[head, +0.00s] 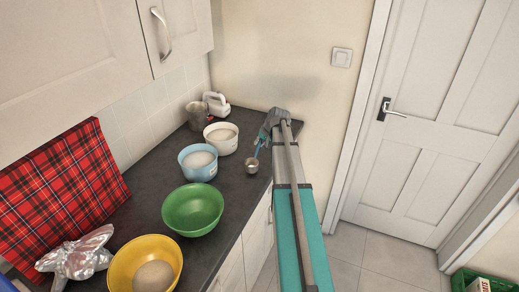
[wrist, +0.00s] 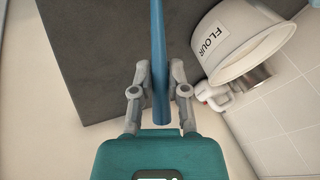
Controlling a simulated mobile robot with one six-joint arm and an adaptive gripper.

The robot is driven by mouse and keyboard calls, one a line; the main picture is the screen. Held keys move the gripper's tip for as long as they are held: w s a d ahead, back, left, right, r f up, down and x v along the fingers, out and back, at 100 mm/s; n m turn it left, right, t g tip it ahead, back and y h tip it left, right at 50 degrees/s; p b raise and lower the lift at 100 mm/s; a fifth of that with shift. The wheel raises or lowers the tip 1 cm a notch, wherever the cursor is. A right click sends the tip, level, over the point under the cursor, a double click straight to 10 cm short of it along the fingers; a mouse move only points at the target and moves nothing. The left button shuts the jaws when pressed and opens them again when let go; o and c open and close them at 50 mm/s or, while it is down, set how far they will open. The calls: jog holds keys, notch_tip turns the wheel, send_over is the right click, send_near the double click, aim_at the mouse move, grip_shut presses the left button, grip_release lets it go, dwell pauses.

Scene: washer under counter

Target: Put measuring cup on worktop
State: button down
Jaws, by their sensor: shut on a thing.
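The measuring cup (head: 252,166) is a small metal cup with a blue handle. In the head view it is low over the dark worktop (head: 232,196), near its front edge, to the right of the bowls. I cannot tell whether it touches the surface. My gripper (head: 265,135) is above the cup, shut on the handle. In the wrist view the blue handle (wrist: 160,60) runs between the two fingers of my gripper (wrist: 160,78). The cup's bowl cannot be made out there.
A white flour container (wrist: 238,45) stands close by; in the head view it is a white tub (head: 221,139). A blue bowl (head: 198,163), green bowl (head: 193,210) and yellow bowl (head: 120,262) line the worktop. A white jug-like item (head: 216,103) is at the back. The wall is close behind.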

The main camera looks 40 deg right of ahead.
jog(key=shift+f+b, duration=0.35)
jog(key=shift+f, duration=0.4)
jog(key=c, duration=0.6)
grip_release()
jog(key=shift+c, duration=0.2)
jog(key=p+v, duration=1)
jog(key=v, duration=0.2)
jog(key=shift+s, duration=0.1)
dwell(0.6)
